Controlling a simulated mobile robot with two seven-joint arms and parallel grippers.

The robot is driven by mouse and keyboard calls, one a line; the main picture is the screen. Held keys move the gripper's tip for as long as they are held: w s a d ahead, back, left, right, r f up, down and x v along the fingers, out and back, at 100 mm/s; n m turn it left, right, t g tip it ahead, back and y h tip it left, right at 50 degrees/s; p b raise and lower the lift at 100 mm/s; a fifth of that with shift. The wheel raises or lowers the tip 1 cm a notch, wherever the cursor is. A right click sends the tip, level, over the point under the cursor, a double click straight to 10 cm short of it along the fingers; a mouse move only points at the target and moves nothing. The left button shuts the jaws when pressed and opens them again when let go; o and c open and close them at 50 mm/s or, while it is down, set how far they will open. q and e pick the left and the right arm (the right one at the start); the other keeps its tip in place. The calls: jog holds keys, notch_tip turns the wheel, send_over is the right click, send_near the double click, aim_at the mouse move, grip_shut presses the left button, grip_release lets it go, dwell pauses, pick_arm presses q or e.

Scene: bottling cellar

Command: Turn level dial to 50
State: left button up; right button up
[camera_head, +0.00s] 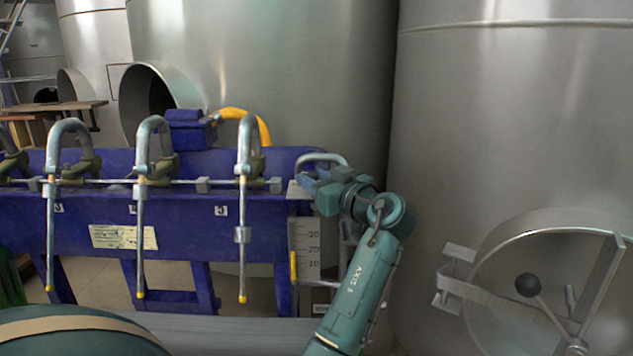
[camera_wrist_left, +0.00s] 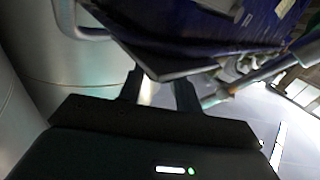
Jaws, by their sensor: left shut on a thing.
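A pale upright scale (camera_head: 308,248) marked 10, 20 and 30 is fixed at the right end of the blue filling bench (camera_head: 275,215). A short yellow strip (camera_head: 293,266) runs along its lower left edge. My left gripper (camera_head: 304,184) is at the bench's top right corner, just above the scale, shut on what I take to be the level dial, which its fingers and wrist hide. The wrist view shows the two dark fingers (camera_wrist_left: 158,90) close under the bench's corner, with a small bright patch between them. The dial's setting cannot be read. My right gripper is not in view.
Several curved metal filling spouts (camera_head: 243,180) hang along the bench front. A large steel tank (camera_head: 510,120) with a round hatch (camera_head: 550,280) and black-knobbed handle (camera_head: 528,285) stands close on the right. A yellow hose (camera_head: 250,122) rises behind the bench.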

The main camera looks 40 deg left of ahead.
pick_arm(q)
jog(key=shift+r, duration=0.1)
jog(key=o, duration=0.7)
jog(key=shift+c, duration=0.2)
jog(key=shift+s+d, duration=0.1)
jog(key=shift+d, duration=0.35)
jog(key=b+v, duration=0.1)
jog(key=v, duration=1.1)
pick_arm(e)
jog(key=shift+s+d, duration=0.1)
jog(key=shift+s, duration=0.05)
pick_arm(q)
jog(key=shift+d, duration=0.1)
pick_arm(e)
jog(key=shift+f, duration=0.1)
